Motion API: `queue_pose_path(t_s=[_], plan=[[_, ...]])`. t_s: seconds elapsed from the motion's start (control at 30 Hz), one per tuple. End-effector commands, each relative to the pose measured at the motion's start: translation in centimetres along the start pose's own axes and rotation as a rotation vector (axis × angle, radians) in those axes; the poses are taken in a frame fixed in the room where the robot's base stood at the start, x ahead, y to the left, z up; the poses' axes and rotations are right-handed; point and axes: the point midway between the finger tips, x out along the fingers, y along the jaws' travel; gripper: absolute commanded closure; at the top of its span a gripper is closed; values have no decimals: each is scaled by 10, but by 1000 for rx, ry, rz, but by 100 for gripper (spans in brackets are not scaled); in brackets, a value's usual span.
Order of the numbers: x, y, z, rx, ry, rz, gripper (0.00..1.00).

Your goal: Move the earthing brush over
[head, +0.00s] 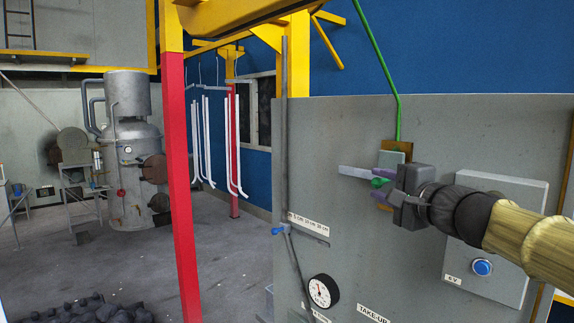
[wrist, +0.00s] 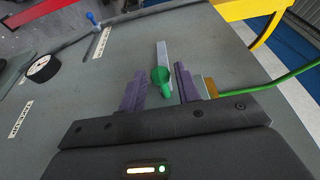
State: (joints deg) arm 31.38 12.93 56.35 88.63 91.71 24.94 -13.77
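A green knob-like handle (head: 380,182) sits in front of the grey panel, by a pale flat bar (head: 355,172) that points left. I take these to be parts of the earthing brush. My gripper (head: 384,186) is at the handle, with its purple fingers on either side of it. In the wrist view, the green handle (wrist: 161,79) stands between my gripper's fingers (wrist: 160,88), with narrow gaps visible on both sides. The fingers look open, not closed on it. The pale bar (wrist: 163,53) extends beyond the handle. My gripper hides part of the mounting.
A brown plate with a grey-green block (head: 392,157) is behind my gripper, and a green cable (head: 397,105) runs up from it. The grey panel (head: 350,225) carries a dial (head: 323,291), a blue-handled lever (head: 279,231) and a box with a blue button (head: 482,267).

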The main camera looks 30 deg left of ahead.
Motion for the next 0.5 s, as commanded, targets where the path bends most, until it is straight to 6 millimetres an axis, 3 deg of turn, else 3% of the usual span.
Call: queue_pose_path(t_s=[0.03, 0.1, 0.13, 0.5], plan=[[0, 0, 0, 0, 1, 0, 75], [-1, 0, 0, 0, 1, 0, 89], [-1, 0, 0, 0, 1, 0, 90], [1, 3, 11, -1, -2, 1, 90]])
